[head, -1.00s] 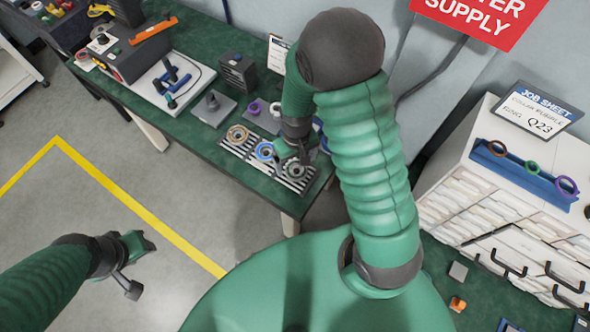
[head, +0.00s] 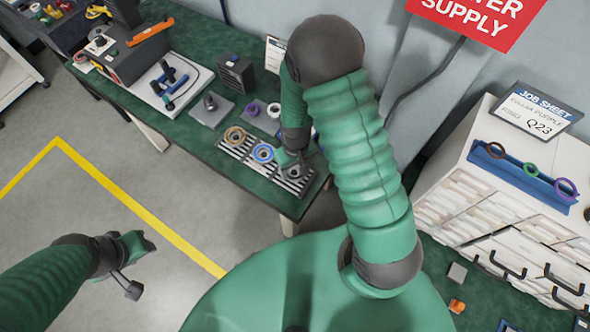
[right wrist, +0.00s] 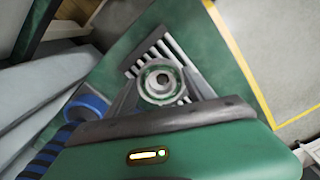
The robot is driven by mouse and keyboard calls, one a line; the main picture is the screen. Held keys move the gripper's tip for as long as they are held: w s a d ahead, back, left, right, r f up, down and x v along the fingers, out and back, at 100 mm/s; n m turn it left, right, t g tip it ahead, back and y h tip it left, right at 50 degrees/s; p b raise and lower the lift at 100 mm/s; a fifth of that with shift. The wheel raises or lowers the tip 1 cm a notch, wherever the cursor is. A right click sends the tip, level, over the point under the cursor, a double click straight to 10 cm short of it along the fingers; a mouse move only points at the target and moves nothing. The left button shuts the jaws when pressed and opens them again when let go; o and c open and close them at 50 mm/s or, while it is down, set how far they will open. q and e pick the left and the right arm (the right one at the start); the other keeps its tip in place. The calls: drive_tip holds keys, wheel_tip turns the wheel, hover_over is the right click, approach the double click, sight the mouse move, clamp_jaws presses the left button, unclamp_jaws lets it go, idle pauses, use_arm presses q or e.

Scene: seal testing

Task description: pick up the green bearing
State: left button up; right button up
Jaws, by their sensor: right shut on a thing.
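The green bearing (head: 293,172) is a metal ring with a green band, at the near right end of the slotted rack (head: 248,160) on the bench. My right gripper (head: 290,160) reaches down over it and partly hides it. In the right wrist view the bearing (right wrist: 160,82) sits between the two fingers, which are shut on it, with the rack's slats behind it. I cannot tell whether it is clear of the rack. My left gripper (head: 138,266) is open and empty above the floor at the lower left.
A blue bearing (head: 262,153) and a tan one (head: 235,136) stand on the same rack. A purple ring (head: 252,109) and a white ring (head: 274,110) lie behind it. A white cabinet (head: 480,200) stands at right. The floor at left is clear.

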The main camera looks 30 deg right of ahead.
drive_tip(key=shift+s+f, duration=0.1)
drive_tip(key=shift+c, duration=1.2)
use_arm(q)
drive_tip(key=shift+a+f, duration=0.1)
drive_tip(key=shift+a, duration=0.15)
use_arm(e)
drive_tip(key=shift+a, duration=0.2)
use_arm(q)
drive_tip(key=shift+a, duration=0.1)
